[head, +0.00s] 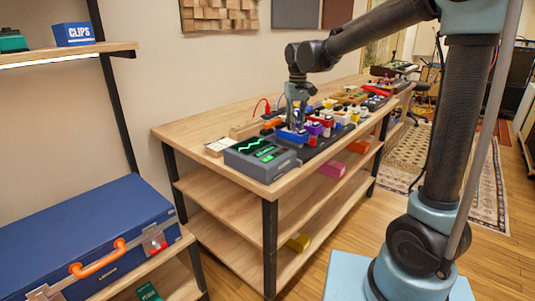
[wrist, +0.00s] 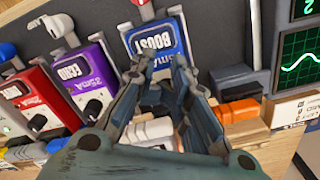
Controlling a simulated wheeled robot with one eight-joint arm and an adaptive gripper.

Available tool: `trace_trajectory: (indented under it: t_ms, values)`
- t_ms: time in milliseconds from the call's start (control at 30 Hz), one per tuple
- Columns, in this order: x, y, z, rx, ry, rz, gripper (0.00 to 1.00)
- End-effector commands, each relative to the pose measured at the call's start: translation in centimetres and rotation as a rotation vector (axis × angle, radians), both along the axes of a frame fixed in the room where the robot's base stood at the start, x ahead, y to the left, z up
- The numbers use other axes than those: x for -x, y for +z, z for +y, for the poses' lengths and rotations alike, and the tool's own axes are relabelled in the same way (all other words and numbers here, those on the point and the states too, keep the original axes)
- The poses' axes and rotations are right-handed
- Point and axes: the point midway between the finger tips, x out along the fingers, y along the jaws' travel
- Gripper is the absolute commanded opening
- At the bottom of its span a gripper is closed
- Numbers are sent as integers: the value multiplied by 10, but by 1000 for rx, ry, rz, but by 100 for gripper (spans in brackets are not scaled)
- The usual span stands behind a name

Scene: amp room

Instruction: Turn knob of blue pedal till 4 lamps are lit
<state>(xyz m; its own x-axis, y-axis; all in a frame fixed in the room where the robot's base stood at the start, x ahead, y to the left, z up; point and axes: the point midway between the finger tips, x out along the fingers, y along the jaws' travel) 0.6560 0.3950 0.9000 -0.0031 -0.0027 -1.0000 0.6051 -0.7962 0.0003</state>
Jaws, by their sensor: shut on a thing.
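The blue pedal (wrist: 150,38), labelled BOOST, lies on a dark board among other pedals in the wrist view. In the head view the blue pedal (head: 290,136) is under my gripper (head: 297,110), beside the grey screen unit (head: 258,160). In the wrist view my gripper (wrist: 163,75) is at the pedal's near end, its fingers closed around the knob there. The fingers hide the knob, so its angle does not show. The screen unit shows a green wave and green displays; I cannot make out how many lamps are lit.
A purple pedal (wrist: 88,80) and a red pedal (wrist: 38,100) stand left of the blue one in the wrist view. Orange plugs (wrist: 238,111) lie close to the fingers. A blue case (head: 90,240) is on the lower shelf at left. Wooden floor is clear in front.

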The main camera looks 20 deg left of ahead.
Motion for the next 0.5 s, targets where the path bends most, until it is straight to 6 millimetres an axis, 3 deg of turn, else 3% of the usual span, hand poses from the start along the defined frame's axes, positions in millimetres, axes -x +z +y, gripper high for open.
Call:
trace_trajectory:
  t_ms: [500]
  values:
    - [1,2,7,-3,6,-2,0]
